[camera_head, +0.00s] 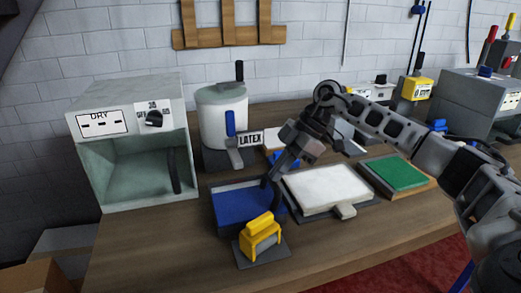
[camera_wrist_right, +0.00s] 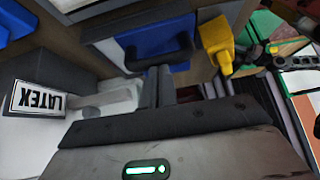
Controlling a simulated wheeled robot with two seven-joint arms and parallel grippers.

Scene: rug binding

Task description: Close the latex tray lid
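The latex tray (camera_head: 226,211) is a blue, shallow tray on the bench, in front of the white container with the LATEX label (camera_head: 250,139). A dark curved handle (camera_head: 276,196) stands at its right side; I cannot clearly tell the lid's outline from the tray. In the right wrist view the blue surface (camera_wrist_right: 160,38) and the dark handle (camera_wrist_right: 186,52) lie just beyond my fingertips. My right gripper (camera_head: 268,181) points down at the handle. Its fingers (camera_wrist_right: 158,72) are close together at the handle's middle; contact is unclear. My left gripper is out of view.
A yellow tool (camera_head: 259,232) on a dark plate stands at the tray's front. A white slab (camera_head: 325,184) and a green pad (camera_head: 398,174) lie to the right. An open-fronted DRY cabinet (camera_head: 110,165) stands at left. The bench front left is clear.

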